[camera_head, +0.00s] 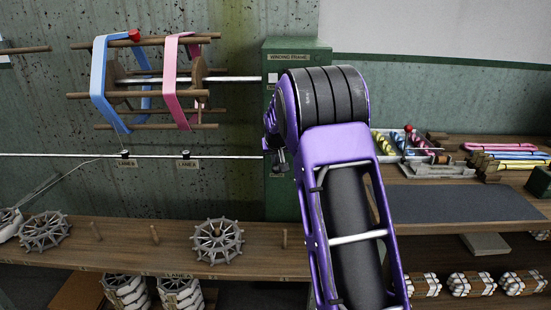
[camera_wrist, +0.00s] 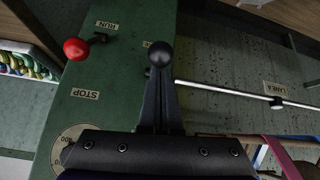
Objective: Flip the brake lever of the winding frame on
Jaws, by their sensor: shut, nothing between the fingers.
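The winding frame (camera_head: 296,52) is a tall green cabinet behind my arm in the head view. Its green face (camera_wrist: 120,67) also shows in the wrist view, where the lettering appears upside down. There the brake lever's red knob (camera_wrist: 76,48) is at the left, on a short dark stem between the RUN label (camera_wrist: 107,25) and the STOP label (camera_wrist: 82,93). I cannot tell its exact setting. My gripper (camera_wrist: 160,66) is shut and empty, right of the red knob and apart from it in the picture. A black ball shows at its tip. My arm hides the lever in the head view.
A reel with blue (camera_head: 99,80) and pink (camera_head: 171,75) bands is left of the frame, above a thin rail (camera_head: 60,155). A wooden bench (camera_head: 150,243) holds spoked wheels. A tray (camera_head: 395,135) with skeins is at the right. A dark mat (camera_head: 455,203) is clear.

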